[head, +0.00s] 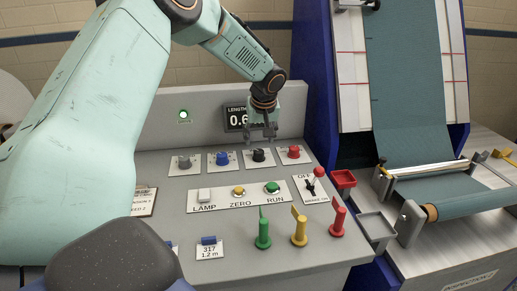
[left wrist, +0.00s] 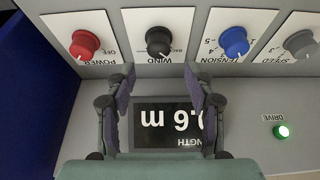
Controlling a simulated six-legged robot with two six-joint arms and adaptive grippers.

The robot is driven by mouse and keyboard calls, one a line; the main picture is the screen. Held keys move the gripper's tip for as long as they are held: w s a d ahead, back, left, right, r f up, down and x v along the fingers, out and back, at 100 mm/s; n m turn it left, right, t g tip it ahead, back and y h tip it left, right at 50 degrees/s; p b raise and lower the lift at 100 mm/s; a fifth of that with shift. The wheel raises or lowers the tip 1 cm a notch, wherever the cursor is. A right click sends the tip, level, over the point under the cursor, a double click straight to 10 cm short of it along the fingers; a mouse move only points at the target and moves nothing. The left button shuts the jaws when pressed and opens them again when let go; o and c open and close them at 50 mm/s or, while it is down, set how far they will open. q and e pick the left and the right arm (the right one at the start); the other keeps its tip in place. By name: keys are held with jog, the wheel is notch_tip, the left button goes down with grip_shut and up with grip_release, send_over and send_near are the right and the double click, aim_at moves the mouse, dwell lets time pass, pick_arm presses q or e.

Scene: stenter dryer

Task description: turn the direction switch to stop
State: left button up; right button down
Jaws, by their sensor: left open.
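The direction switch looks to be the black knob (head: 259,155) on a white plate in the back row of the console. In the left wrist view the black knob (left wrist: 159,41) has the upside-down labels WIND and BACK. My left gripper (head: 262,138) is open, just behind and above the black knob in the head view. In the left wrist view the fingers of the left gripper (left wrist: 159,75) stand apart either side of the knob's line, with the knob beyond their tips. No contact shows. My right gripper is not in view.
A red POWER knob (head: 294,152) and a blue TENSION knob (head: 222,158) flank the black knob closely. A grey SPEED knob (head: 184,162) is further left. The length display (head: 236,117) stands behind. In front are a button strip (head: 215,207) and a brake lever (head: 311,186).

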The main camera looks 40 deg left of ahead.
aim_at(258, 151)
pick_arm(q)
jog(key=x, duration=0.6)
jog(key=shift+d+f+b, duration=0.1)
jog(key=shift+f+b, duration=0.1)
jog(key=shift+b, duration=0.1)
jog(key=shift+s+d+r, duration=0.15)
jog(key=shift+d+r, duration=0.1)
jog(key=shift+d, duration=0.05)
jog(key=shift+c, duration=0.4)
jog(key=shift+a+f, duration=0.2)
jog(key=shift+a, duration=0.1)
jog(key=c, duration=0.5)
jog(key=shift+d, duration=0.1)
grip_shut()
